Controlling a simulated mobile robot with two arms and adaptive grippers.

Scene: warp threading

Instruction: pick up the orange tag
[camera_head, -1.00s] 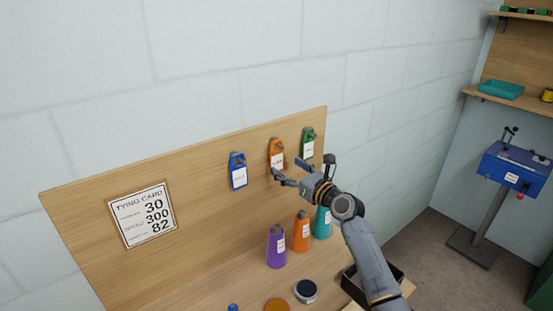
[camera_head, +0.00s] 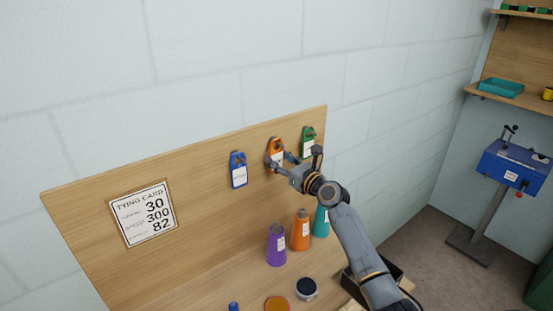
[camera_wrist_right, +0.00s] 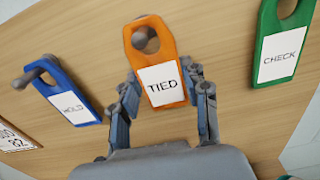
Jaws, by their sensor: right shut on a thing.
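The orange tag (camera_head: 276,147) hangs by its hole on a peg on the wooden backboard, between a blue tag (camera_head: 238,170) and a green tag (camera_head: 308,146). In the right wrist view the orange tag (camera_wrist_right: 154,50) carries a white label reading TIED. My right gripper (camera_head: 277,164) is at the tag's lower part, shut on it, with one finger at each side edge. The right wrist view shows the two fingers (camera_wrist_right: 164,88) flanking the label. The peg still shows through the tag's hole. My left gripper is not in view.
Purple, orange and teal cones (camera_head: 277,246) stand on the bench below. A dark round dish (camera_head: 306,289) and a black tray (camera_head: 352,285) are near the bench's right end. A tying card (camera_head: 144,214) is on the board's left. The wall above is clear.

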